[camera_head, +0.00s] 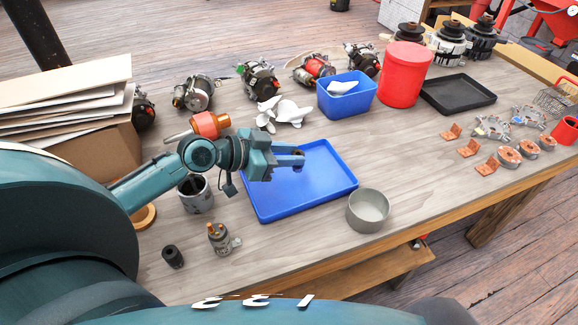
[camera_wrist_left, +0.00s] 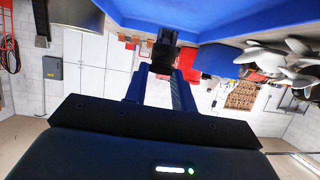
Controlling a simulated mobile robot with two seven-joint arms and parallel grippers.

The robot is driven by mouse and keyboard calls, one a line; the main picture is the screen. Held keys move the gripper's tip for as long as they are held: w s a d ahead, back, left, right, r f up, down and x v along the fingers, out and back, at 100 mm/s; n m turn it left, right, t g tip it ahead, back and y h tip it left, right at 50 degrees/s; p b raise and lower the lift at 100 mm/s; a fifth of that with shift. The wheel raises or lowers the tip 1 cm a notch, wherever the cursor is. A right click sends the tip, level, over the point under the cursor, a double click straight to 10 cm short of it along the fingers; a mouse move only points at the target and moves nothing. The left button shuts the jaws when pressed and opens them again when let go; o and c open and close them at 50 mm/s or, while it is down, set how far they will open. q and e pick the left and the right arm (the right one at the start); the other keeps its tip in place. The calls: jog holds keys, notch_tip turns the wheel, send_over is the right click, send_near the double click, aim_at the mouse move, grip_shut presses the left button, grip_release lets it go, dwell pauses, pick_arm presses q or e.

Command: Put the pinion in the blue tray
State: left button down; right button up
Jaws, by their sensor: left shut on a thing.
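The blue tray (camera_head: 335,180) lies flat on the workbench near its middle, empty where it shows. My left gripper (camera_head: 297,158) is over the tray and shut on a small dark piece, which seems to be the pinion (camera_head: 299,153). The dark pinion (camera_wrist_left: 166,42) also shows between the fingertips of my left gripper (camera_wrist_left: 163,62) in the left wrist view. The blue tray (camera_wrist_left: 220,18) fills the top of that view. The pinion appears held above the tray floor, but the exact gap cannot be told. My right gripper is not in view.
A grey metal bowl (camera_head: 367,211) stands at the tray's front right corner. A red canister (camera_head: 404,75) and a black tray (camera_head: 458,96) stand farther right. A grey cylinder (camera_head: 197,197) is left of the tray.

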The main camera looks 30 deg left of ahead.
pick_arm(q)
jog(key=shift+f, duration=1.7)
jog(key=shift+f+b, duration=0.15)
jog(key=shift+b, duration=0.2)
jog(key=c, duration=1.1)
grip_release()
jog(key=shift+c, duration=0.2)
